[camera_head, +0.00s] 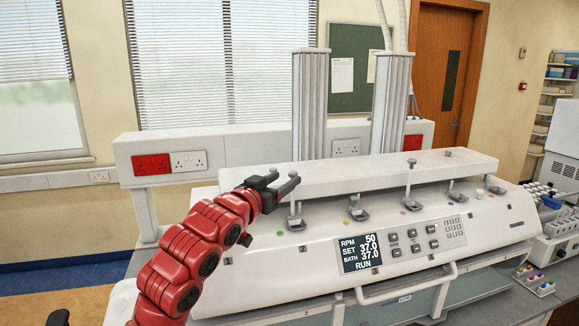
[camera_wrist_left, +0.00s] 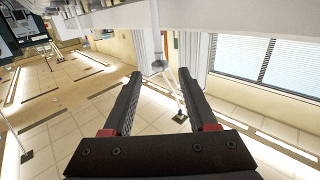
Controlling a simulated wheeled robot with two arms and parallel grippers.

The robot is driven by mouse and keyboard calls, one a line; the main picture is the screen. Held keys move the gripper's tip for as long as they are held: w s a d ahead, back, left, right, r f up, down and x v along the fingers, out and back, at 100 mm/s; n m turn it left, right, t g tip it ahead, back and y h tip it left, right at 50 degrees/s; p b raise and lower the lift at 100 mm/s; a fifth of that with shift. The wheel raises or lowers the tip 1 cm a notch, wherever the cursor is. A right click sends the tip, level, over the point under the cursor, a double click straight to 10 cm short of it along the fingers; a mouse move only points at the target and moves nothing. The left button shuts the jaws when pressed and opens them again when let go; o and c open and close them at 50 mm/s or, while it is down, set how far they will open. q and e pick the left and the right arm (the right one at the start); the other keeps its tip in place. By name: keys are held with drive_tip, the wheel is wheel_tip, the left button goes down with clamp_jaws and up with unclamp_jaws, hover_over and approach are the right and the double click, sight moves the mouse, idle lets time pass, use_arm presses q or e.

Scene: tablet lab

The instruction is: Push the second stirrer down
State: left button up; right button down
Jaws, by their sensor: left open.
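The white stirring machine (camera_head: 255,275) has a row of grey stirrers hanging below its long white head bar (camera_head: 375,172). A stirrer (camera_head: 295,222) hangs just below and beside my left gripper. To its right hang another stirrer (camera_head: 357,212) and several more. A small dark piece left of them is partly behind my red arm, and I cannot tell if it is a stirrer. My left gripper (camera_head: 284,184) is open by the bar's left front. In the left wrist view its two black fingers (camera_wrist_left: 156,102) are apart with nothing held between them. My right gripper is not in view.
The machine's display (camera_head: 361,252) reads RUN. A front handle (camera_head: 408,285) sticks out below the keypad. Two tall grey columns (camera_head: 390,103) rise behind the bar. A rack of vials (camera_head: 538,282) stands at the right. Open floor shows at the lower left.

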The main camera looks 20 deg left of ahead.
sight(291, 175)
use_arm(q)
drive_tip(key=shift+w+d+p, duration=0.15)
drive_tip(key=shift+w+p, duration=0.15)
drive_tip(key=shift+w, duration=0.6)
drive_tip(key=shift+w+d+p, duration=0.15)
drive_tip(key=shift+w+p, duration=0.1)
drive_tip(key=shift+w, duration=0.65)
clamp_jaws()
